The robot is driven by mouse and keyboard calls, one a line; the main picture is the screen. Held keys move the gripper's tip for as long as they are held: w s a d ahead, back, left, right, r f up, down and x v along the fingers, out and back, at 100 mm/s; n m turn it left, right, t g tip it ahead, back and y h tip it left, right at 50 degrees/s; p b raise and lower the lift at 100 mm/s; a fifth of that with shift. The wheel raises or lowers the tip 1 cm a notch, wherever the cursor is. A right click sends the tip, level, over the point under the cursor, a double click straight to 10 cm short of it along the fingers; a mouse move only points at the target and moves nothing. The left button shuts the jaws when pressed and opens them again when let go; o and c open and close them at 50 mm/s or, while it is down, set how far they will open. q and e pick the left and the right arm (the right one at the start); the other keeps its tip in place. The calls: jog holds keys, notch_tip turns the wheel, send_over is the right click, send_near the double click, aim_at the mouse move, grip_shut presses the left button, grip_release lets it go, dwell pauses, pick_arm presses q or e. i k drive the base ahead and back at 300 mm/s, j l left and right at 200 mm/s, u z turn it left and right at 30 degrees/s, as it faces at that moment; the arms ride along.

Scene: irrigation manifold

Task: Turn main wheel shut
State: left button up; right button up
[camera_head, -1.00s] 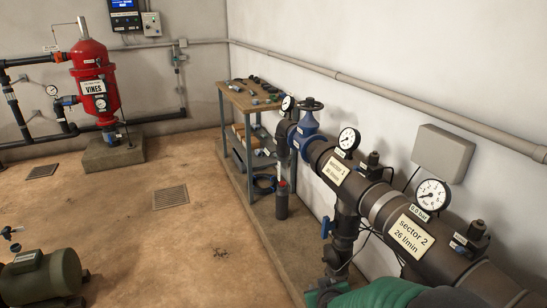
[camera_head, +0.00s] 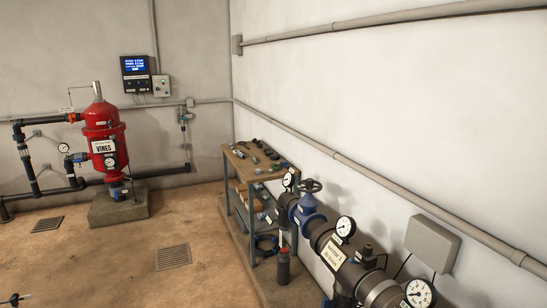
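The main wheel appears to be the dark handwheel (camera_head: 310,186) on top of the blue valve (camera_head: 307,213), at the far end of the dark manifold pipe (camera_head: 375,284) along the right wall. It is small in the view, and how far it is turned cannot be told. A pressure gauge (camera_head: 289,180) stands just left of the wheel, and a larger gauge (camera_head: 345,227) stands on the nearer side.
A workbench (camera_head: 238,158) with loose fittings stands behind the valve. A dark cylinder (camera_head: 283,266) stands below the valve. A red filter tank (camera_head: 106,140) stands on a concrete block at the left. The floor (camera_head: 130,265) between is open, with drain grates.

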aim_at(309, 183)
jog(key=i+j, duration=0.2)
jog(key=i, duration=0.3)
jog(key=i+j, duration=0.2)
jog(key=i, duration=0.25)
jog(key=i+j+z, duration=0.1)
jog(key=i, duration=0.4)
jog(key=j, duration=0.1)
